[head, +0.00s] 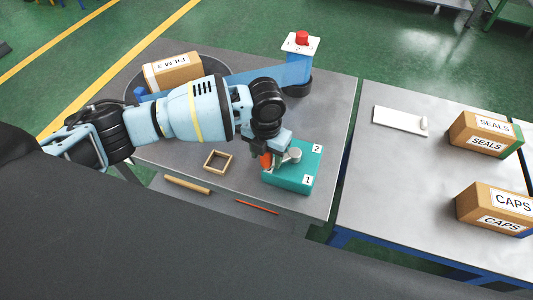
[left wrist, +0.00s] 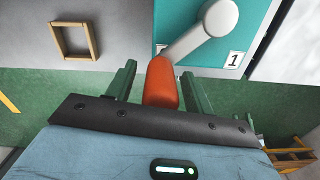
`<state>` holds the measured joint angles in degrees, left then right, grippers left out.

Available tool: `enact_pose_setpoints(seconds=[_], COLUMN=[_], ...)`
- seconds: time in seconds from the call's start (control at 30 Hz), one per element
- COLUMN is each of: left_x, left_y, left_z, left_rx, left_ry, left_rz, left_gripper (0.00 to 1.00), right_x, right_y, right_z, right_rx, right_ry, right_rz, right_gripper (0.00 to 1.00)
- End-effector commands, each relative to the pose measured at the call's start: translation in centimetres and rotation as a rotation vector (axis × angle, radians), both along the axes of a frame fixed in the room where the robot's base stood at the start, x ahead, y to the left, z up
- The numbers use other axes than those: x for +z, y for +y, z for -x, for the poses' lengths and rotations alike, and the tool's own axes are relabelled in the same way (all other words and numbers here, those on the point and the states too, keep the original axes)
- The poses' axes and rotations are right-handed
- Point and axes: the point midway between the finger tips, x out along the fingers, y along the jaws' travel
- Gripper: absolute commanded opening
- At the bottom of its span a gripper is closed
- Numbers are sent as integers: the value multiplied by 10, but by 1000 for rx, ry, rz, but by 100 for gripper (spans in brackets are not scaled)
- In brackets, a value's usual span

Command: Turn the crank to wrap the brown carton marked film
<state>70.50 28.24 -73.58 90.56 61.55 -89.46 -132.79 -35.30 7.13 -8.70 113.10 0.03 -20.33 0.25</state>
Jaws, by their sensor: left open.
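The brown carton marked FILM (head: 172,70) sits on a dark round turntable (head: 128,92) at the back left, partly hidden by my left arm. Blue film (head: 250,77) stretches from the right toward it. A teal box (head: 292,178) carries the crank, with a grey arm and hub (head: 295,155) and an orange handle (head: 265,160). The left wrist view shows the handle (left wrist: 161,84) between the two green fingers of my open left gripper (left wrist: 157,78), with a gap at least on the right side. In the head view my left gripper (head: 266,152) is over the handle. My right gripper is not in view.
A white post top with a red knob (head: 302,38) stands behind the film. A small wooden frame (head: 217,161), a wooden rod (head: 187,185) and a red stick (head: 257,207) lie near the front. SEALS (head: 487,135) and CAPS (head: 495,207) cartons stand on the right table.

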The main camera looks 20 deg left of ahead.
Motion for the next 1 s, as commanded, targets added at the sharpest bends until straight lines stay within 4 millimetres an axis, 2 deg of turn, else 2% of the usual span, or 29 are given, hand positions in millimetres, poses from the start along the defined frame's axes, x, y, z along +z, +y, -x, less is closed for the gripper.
enact_pose_setpoints(seconds=[0.23, 0.63, 1.0], left_x=[-1, 0, -2], left_y=[0, 0, -1], left_z=[0, 0, -5], left_rx=[-1, 0, 17], left_ry=[0, 0, 2], left_rz=[0, 0, 1], left_gripper=[52, 0, 0], right_x=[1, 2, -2], right_y=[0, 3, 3], right_z=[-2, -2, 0], right_rx=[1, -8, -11], right_ry=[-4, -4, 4], right_rz=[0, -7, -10], right_gripper=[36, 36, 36])
